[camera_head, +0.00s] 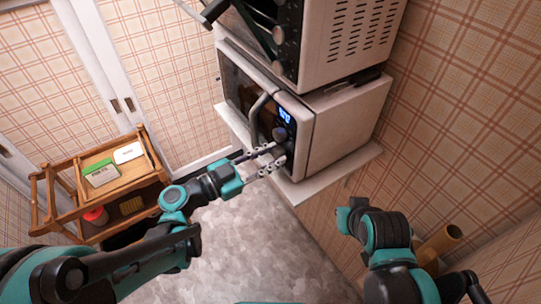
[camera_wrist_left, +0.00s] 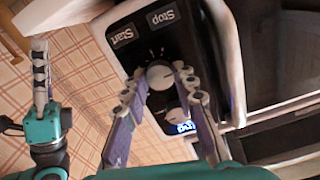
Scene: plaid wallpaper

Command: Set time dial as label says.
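The white microwave (camera_head: 335,130) stands on a shelf, its dark control panel facing my left arm. In the left wrist view, the panel shows upside down with a round silver dial (camera_wrist_left: 160,75), tick marks around it, a second dial (camera_wrist_left: 174,116) and a lit blue display (camera_wrist_left: 182,129). The display also shows in the head view (camera_head: 285,115); its digits are too small to read. My left gripper (camera_head: 268,158) is open, its fingertips (camera_wrist_left: 159,76) on either side of the silver dial; contact cannot be told. My right gripper (camera_wrist_left: 40,72) points upward, away from the panel.
The Start button (camera_wrist_left: 119,36) and Stop button (camera_wrist_left: 161,16) lie beyond the dial. Another oven (camera_head: 340,40) sits on top. A wooden cart (camera_head: 125,185) at left holds a green-and-white item (camera_head: 101,172) and a white item (camera_head: 128,152). The grey floor (camera_head: 245,250) is clear.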

